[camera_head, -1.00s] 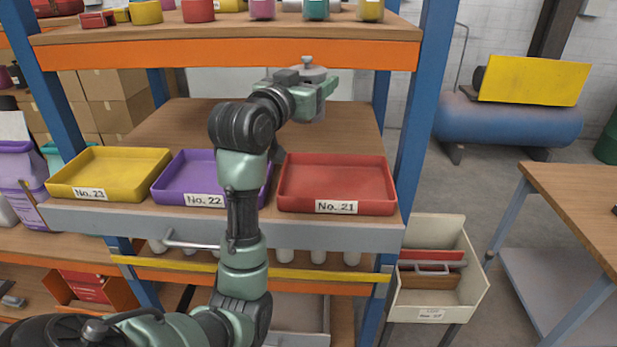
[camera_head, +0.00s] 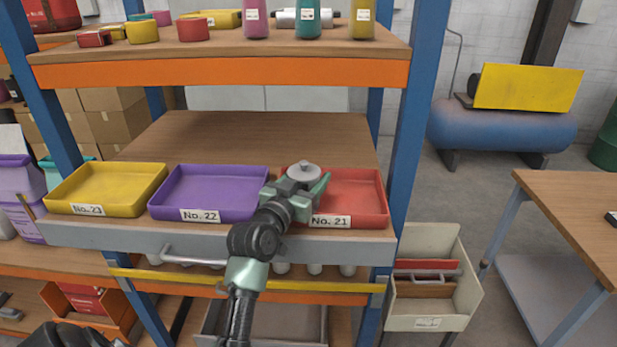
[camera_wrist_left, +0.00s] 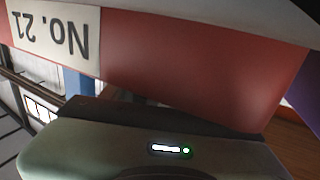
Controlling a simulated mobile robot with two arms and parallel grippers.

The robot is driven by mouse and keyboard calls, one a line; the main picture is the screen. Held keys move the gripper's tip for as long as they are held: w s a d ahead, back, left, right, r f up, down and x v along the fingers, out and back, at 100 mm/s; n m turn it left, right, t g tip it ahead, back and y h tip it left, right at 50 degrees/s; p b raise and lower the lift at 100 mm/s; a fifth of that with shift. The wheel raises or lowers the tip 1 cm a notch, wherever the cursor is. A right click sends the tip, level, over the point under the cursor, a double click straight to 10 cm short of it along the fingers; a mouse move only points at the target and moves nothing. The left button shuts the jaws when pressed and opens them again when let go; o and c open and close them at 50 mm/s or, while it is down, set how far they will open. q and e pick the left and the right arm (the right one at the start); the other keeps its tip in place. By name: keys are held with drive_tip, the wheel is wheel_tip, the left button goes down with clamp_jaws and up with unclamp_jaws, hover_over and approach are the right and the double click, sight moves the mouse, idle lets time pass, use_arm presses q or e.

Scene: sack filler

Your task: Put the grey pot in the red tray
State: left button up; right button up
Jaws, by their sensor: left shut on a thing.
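The grey pot (camera_head: 303,172) with its round lid and knob is held in my left gripper (camera_head: 312,188). The gripper is shut on it, above the left part of the red tray (camera_head: 362,190), labelled No. 21. The gripper and arm hide part of the tray and most of the pot's body, so I cannot tell whether the pot touches the tray floor. In the left wrist view the red tray's wall (camera_wrist_left: 200,70) and its upside-down label fill the upper part; the pot is not clearly seen there. My right gripper is not in view.
A purple tray (camera_head: 212,211), No. 22, and a yellow tray (camera_head: 100,207), No. 23, stand left of the red one on the same shelf. An upper shelf (camera_head: 230,73) with several pots and bottles is above. A blue post (camera_head: 407,130) stands at the right.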

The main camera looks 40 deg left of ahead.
use_arm(q)
drive_tip(key=shift+f, duration=0.2)
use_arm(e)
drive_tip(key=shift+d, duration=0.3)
use_arm(q)
drive_tip(key=o, duration=1.4)
drive_tip(key=shift+f, duration=0.1)
drive_tip(key=shift+c, duration=0.2)
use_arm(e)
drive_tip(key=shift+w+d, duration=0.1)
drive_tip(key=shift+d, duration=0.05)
